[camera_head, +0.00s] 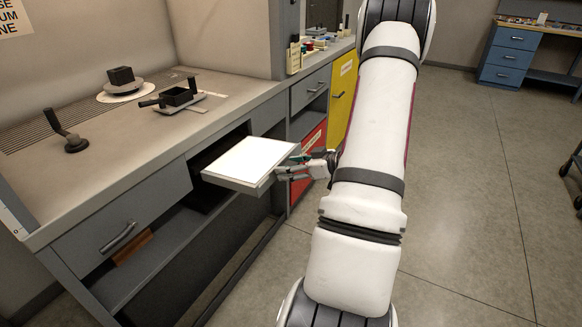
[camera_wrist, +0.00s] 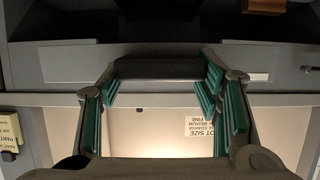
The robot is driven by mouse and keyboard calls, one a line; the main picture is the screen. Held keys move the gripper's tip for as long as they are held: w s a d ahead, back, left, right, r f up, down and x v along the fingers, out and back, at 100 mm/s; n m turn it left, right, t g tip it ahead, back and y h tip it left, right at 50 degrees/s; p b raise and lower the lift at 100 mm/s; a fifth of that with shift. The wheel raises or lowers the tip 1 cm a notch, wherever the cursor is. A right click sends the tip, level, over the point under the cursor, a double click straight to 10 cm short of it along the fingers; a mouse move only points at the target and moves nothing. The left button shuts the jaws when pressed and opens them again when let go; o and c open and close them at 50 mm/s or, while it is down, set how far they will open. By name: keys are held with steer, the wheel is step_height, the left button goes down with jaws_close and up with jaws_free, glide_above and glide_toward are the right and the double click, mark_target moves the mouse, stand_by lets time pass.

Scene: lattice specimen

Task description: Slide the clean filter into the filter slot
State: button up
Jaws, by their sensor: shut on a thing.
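The clean filter (camera_head: 250,160) is a flat white-topped panel with a grey rim. In the head view it is held about level at the bench front. My gripper (camera_head: 287,169) is shut on its right-hand edge. A dark opening (camera_head: 208,157) under the bench top, right of a drawer, appears to be the filter slot. The filter's left end lies at or just before this opening; I cannot tell whether any of it is inside. In the wrist view my gripper (camera_wrist: 165,95) shows green-padded fingers spread apart; what lies between them is hard to make out.
The bench top (camera_head: 110,135) carries a black-handled clamp (camera_head: 175,98), a black block on a round plate (camera_head: 122,82) and a lever (camera_head: 68,138). A grey drawer (camera_head: 125,215) is left of the opening. Red (camera_head: 306,150) and yellow (camera_head: 342,90) cabinet fronts stand to the right.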

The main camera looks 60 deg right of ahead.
mark_target(281, 163)
stand_by(0.3)
steer(key=shift+f+t+b, duration=0.1)
steer(key=shift+t+b, duration=0.2)
steer(key=shift+t, duration=0.4)
steer(key=shift+w+a, duration=0.15)
steer(key=shift+w, duration=1.85)
steer(key=shift+w+a+p, duration=0.15)
steer(key=shift+w+p, duration=0.25)
steer(key=shift+w, duration=1.4)
